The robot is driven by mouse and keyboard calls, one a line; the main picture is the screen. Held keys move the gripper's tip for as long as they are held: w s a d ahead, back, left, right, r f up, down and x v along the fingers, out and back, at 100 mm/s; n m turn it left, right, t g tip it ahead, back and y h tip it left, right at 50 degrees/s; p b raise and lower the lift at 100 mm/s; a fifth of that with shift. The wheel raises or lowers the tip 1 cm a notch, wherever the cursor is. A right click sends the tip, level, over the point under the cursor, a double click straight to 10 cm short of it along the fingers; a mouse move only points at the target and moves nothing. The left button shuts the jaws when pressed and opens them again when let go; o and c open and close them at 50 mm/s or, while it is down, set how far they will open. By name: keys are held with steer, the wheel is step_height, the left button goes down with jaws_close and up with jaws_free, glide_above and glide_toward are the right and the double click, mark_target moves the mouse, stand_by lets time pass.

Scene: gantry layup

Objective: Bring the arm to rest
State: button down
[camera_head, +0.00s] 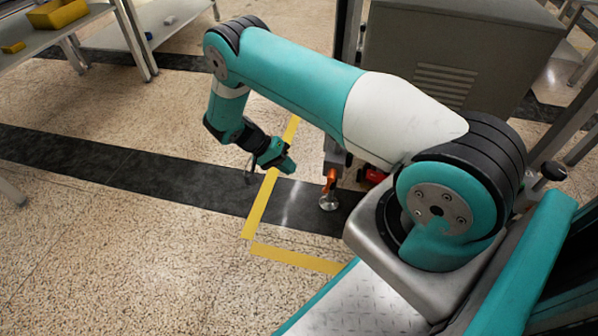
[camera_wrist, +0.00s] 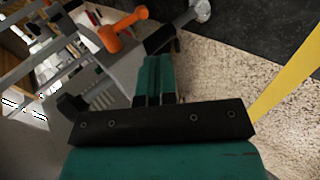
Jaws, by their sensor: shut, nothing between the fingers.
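My gripper (camera_head: 284,161) hangs at the end of my teal and white arm, over the floor near a dark strip. In the wrist view its two teal fingers (camera_wrist: 156,76) are together with nothing between them. The arm reaches left across the head view, bends down at the elbow and points the gripper to the right. No object is held.
An orange lever (camera_head: 331,181) above a round metal foot (camera_head: 328,203) stands just right of my gripper. The orange lever (camera_wrist: 122,32) also shows in the wrist view. A grey cabinet (camera_head: 455,45) stands behind. Yellow tape (camera_head: 260,205) marks the floor, which is open at left.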

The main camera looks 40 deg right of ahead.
steer(key=shift+w+a+r, duration=0.4)
steer(key=shift+w+a, duration=0.1)
steer(key=shift+w, duration=0.2)
steer(key=shift+d, duration=0.1)
